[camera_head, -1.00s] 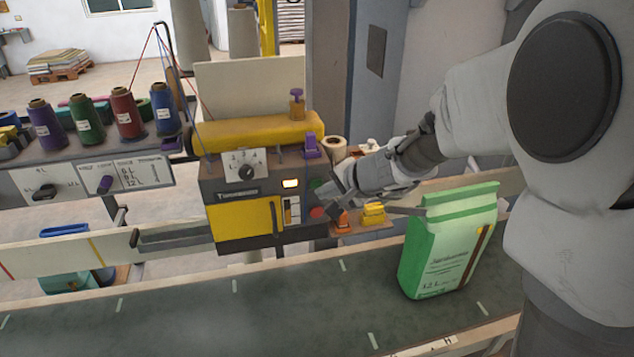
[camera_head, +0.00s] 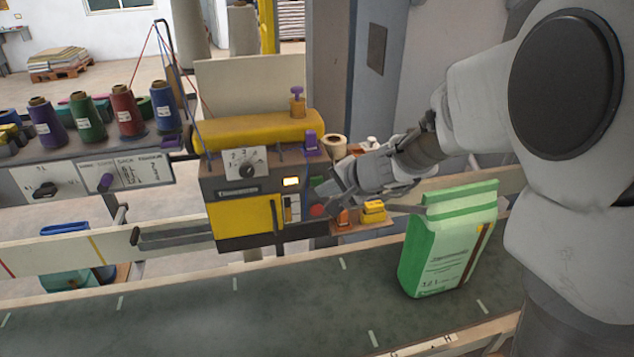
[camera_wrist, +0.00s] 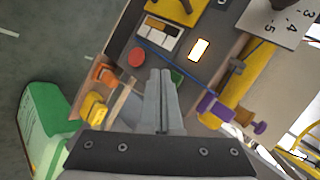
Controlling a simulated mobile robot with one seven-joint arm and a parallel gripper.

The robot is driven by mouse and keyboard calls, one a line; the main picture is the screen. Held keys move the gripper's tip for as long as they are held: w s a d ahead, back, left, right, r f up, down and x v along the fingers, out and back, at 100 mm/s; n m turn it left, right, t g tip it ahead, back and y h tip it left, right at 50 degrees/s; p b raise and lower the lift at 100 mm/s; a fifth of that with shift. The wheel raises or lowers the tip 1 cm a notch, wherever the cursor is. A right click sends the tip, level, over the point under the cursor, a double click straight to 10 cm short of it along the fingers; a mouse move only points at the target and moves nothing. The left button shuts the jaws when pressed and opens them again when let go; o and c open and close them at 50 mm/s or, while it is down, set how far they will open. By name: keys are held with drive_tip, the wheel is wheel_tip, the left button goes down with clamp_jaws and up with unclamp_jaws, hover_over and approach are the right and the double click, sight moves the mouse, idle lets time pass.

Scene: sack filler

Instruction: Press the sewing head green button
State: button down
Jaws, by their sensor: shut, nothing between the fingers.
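The sewing head (camera_head: 238,215) is a dark box with a yellow front and a lit white panel, standing behind the conveyor. Its green button (camera_wrist: 177,76) shows in the wrist view just beside my fingertips, partly hidden by them. In the head view the green button (camera_head: 317,181) shows only as a small patch above my gripper tip. The red button (camera_head: 318,211) sits below it and shows clear of the fingers in the wrist view (camera_wrist: 137,58). My gripper (camera_head: 322,191) is shut and empty, its fingers at the button panel. I cannot tell whether they touch it.
A green sack (camera_head: 452,240) stands upright on the conveyor (camera_head: 180,320), below my arm. Orange and yellow blocks (camera_head: 373,209) lie on a small shelf right of the sewing head. Purple knobs (camera_head: 311,144) stick up near it. Thread spools (camera_head: 86,120) stand at left.

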drive_tip(key=shift+w, duration=0.15)
idle(0.7)
drive_tip(key=shift+w+a, duration=0.15)
drive_tip(key=shift+w, duration=0.1)
drive_tip(key=shift+w+a, duration=0.1)
drive_tip(key=shift+w, duration=0.35)
idle(0.6)
drive_tip(key=shift+s+b, duration=0.15)
drive_tip(key=shift+b, duration=0.25)
drive_tip(key=shift+s+d+b, duration=0.25)
drive_tip(key=shift+s+b, duration=0.1)
drive_tip(key=shift+s, duration=0.35)
drive_tip(key=s+b, duration=0.1)
drive_tip(key=s, duration=0.1)
drive_tip(key=s+d, duration=0.1)
drive_tip(key=s, duration=0.1)
drive_tip(key=shift+s+d+b, duration=0.2)
drive_tip(key=shift+s+b, duration=0.15)
drive_tip(key=shift+s, duration=0.05)
idle(0.4)
